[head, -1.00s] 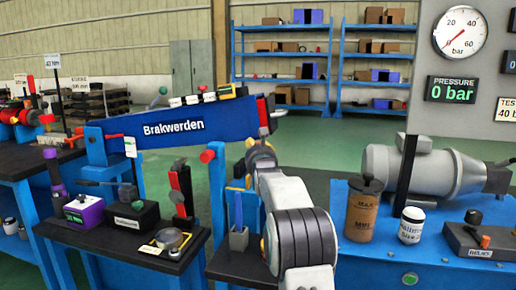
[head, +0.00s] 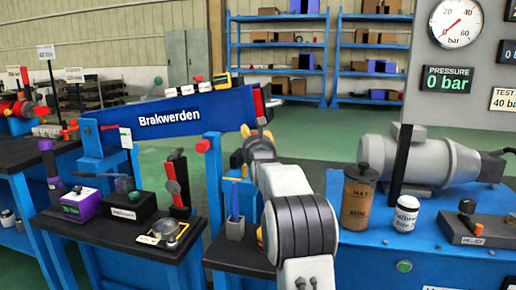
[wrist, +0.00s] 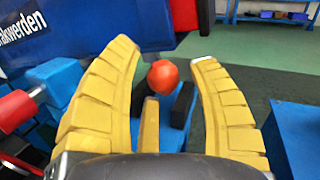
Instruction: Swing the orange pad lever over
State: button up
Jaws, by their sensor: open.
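In the wrist view an orange ball knob (wrist: 163,77) sits between the fingers of my gripper (wrist: 168,66), towards their tips. It appears to be the end of the orange pad lever; a dark bar and blue part show behind it. The yellow fingers are open on both sides of it, and I see no clear contact. In the head view my gripper (head: 262,132) is at the right end of the blue Brakwerden beam (head: 180,116). My arm hides most of the lever there.
A red-knobbed blue post (head: 204,147) stands left of my gripper; its red knob also shows in the wrist view (wrist: 14,110). A red lever (head: 172,182) stands on the dark bench. A brown canister (head: 357,200), white jar (head: 406,214) and grey motor (head: 430,165) are at right.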

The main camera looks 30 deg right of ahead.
jog(key=v, duration=1.1)
jog(key=shift+d+r, duration=0.1)
jog(key=shift+d, duration=0.05)
dwell(0.4)
jog(key=s+a+r+n+g+y+p, duration=0.3)
jog(key=s+a+r+n+p, duration=0.25)
jog(key=a+n+p, duration=0.4)
jog(key=s+a+r+n+g+y+p, duration=0.35)
jog(key=s+a+n+p, duration=0.3)
jog(key=n+p, duration=0.45)
jog(key=s+a+r+n+g+p, duration=0.2)
jog(key=s+a+n+p, duration=0.1)
jog(key=s+n+p, duration=0.3)
jog(key=s+a+r+n+g+y+p, duration=0.1)
jog(key=s+a+r+n+g+p, duration=0.1)
jog(key=s+n+p, duration=0.4)
jog(key=s+a+r+n+g+y+p, duration=0.1)
jog(key=s+a+n+p, duration=0.4)
jog(key=s, duration=0.5)
jog(key=shift+r+n+g+p, duration=0.65)
jog(key=shift+r+g+p, duration=0.2)
jog(key=shift+r+p, duration=0.15)
